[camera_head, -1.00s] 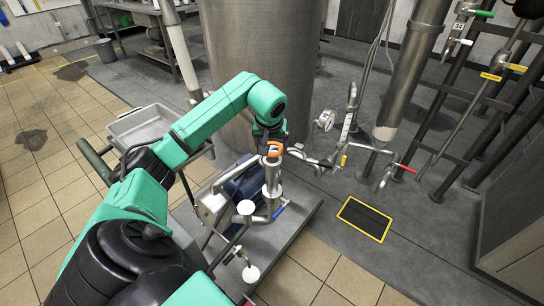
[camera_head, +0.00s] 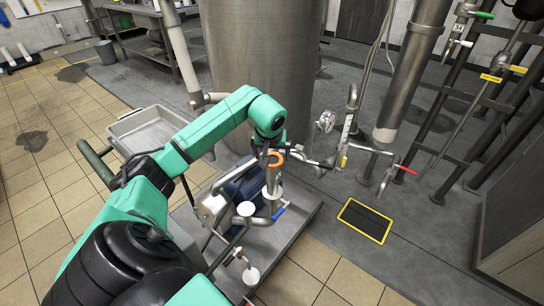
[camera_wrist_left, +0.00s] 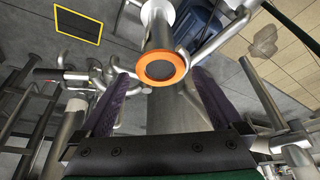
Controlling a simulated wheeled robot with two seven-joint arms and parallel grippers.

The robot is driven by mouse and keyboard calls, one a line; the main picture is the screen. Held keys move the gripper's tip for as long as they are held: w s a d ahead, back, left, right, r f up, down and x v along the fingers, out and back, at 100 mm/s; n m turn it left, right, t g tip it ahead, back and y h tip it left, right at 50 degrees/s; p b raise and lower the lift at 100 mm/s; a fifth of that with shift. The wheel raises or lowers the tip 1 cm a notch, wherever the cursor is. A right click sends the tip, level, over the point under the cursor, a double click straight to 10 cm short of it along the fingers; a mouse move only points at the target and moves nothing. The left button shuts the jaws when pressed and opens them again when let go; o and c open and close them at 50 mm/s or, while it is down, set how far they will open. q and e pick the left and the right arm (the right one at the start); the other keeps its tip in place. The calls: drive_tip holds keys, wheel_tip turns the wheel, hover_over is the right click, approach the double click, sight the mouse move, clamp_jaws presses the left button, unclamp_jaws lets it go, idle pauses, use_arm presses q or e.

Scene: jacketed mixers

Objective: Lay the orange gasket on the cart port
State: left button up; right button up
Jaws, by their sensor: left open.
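The orange gasket (camera_head: 276,153) is a flat ring at the top end of the upright steel cart port (camera_head: 272,180). In the left wrist view the gasket (camera_wrist_left: 141,68) faces the camera, roughly centred on the pipe end. I cannot tell whether it lies fully flush. My left gripper (camera_head: 264,150) is close beside the gasket at the port top. In the left wrist view its two dark fingers (camera_wrist_left: 162,76) are spread wide, with visible gaps between them and the ring. The left gripper is open and holds nothing. My right gripper is not in view.
A large steel tank (camera_head: 262,60) is close behind. A grey tray (camera_head: 150,128) is at left. Floor around the yellow-framed drain (camera_head: 364,219) is clear.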

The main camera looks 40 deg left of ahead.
use_arm(q)
drive_tip(key=v, duration=1.1)
drive_tip(key=shift+p, duration=0.4)
